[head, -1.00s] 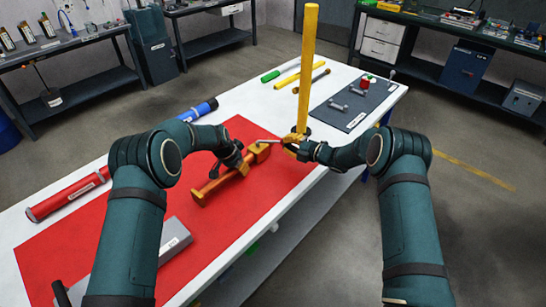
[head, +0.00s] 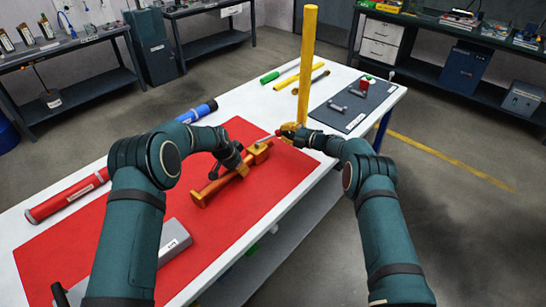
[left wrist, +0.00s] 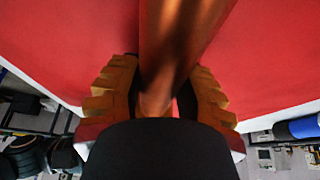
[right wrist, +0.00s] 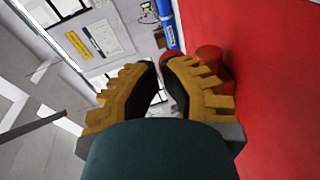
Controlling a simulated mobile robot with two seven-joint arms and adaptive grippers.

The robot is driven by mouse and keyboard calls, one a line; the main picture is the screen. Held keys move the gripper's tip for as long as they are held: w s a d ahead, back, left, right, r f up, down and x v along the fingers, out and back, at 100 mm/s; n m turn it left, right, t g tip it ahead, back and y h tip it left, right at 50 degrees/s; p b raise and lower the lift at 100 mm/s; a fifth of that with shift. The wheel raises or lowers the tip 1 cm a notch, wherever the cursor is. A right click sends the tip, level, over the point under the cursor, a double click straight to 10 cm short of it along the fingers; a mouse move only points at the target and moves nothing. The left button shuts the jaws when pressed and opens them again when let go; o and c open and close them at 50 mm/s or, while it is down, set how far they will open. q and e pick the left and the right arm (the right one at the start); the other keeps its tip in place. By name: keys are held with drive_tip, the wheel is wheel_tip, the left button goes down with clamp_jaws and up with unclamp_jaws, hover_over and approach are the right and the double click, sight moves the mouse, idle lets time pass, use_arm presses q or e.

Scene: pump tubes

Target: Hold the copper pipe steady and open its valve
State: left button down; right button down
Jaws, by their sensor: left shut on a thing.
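The copper pipe (head: 214,188) lies slantwise on the red mat (head: 130,215). At its far right end is the orange valve part (head: 258,150), with a thin pale lever (head: 267,138) sticking out to the right. My left gripper (head: 240,163) is shut on the pipe. In the left wrist view the pipe (left wrist: 180,40) runs between the left fingers (left wrist: 168,95). My right gripper (head: 284,133) is at the lever's outer end. In the right wrist view its fingertips (right wrist: 164,66) are close together; whether they clasp the lever is unclear.
A tall yellow post (head: 307,60) stands just behind my right gripper. A dark mat (head: 350,108) with small metal parts is at the back right. A blue tube (head: 197,112) and a red tube (head: 68,194) lie along the left edge. A grey box (head: 173,240) is at the front.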

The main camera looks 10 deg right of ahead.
use_arm(q)
drive_tip(key=shift+s+f, duration=0.1)
use_arm(e)
drive_tip(key=shift+s, duration=0.1)
drive_tip(key=shift+s+d+r, duration=0.15)
drive_tip(key=shift+s+d, duration=0.25)
drive_tip(key=shift+d, duration=0.05)
drive_tip(key=s+d+r, duration=0.2)
drive_tip(key=s+d, duration=0.1)
drive_tip(key=d, duration=0.8)
drive_tip(key=shift+d, duration=0.2)
